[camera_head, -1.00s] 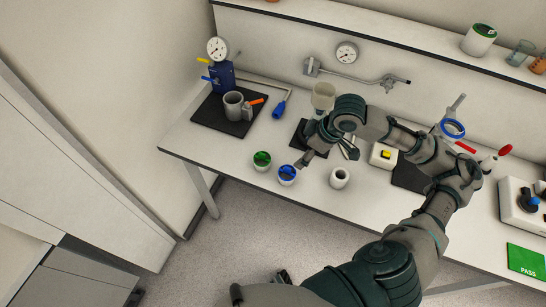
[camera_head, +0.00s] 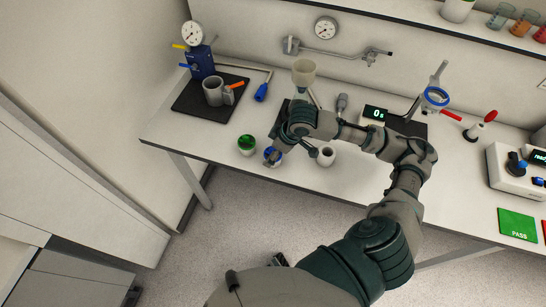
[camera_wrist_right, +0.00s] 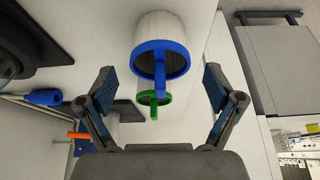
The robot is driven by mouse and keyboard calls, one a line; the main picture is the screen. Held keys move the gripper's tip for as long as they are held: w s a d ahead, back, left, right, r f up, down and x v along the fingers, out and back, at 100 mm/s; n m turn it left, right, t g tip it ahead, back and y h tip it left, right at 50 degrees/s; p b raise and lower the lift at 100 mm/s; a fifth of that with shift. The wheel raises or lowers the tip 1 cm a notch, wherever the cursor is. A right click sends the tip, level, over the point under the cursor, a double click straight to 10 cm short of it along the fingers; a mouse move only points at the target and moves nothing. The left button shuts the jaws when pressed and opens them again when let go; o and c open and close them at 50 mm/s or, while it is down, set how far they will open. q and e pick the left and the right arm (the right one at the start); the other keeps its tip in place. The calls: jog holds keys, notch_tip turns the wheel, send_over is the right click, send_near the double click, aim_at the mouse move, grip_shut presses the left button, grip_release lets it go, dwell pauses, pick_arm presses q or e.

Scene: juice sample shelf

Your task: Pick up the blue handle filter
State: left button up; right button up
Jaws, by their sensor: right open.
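The blue handle filter (camera_head: 272,154) is a small white cup with a blue rim and handle, standing near the front edge of the bench, partly hidden by my right gripper (camera_head: 288,153). In the right wrist view the blue handle filter (camera_wrist_right: 162,46) is between and beyond the spread fingers of my right gripper (camera_wrist_right: 158,76). The fingers are open and I see no contact with it. My left gripper is not in view.
A similar green handle filter (camera_head: 246,146) stands close on its left; it also shows in the wrist view (camera_wrist_right: 147,98). A white cup (camera_head: 326,155) stands on the right. A funnel (camera_head: 304,72) and a dark mat with a grey mug (camera_head: 213,91) are farther back.

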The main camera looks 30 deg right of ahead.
jog(key=x, duration=0.2)
jog(key=shift+w+d+f, duration=0.2)
jog(key=shift+f, duration=0.2)
jog(key=shift+s+a+r, duration=0.1)
jog(key=shift+a+r, duration=0.1)
jog(key=shift+a, duration=0.25)
jog(key=c, duration=1)
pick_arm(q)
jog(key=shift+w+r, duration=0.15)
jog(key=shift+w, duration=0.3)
pick_arm(e)
jog(key=shift+c, duration=0.2)
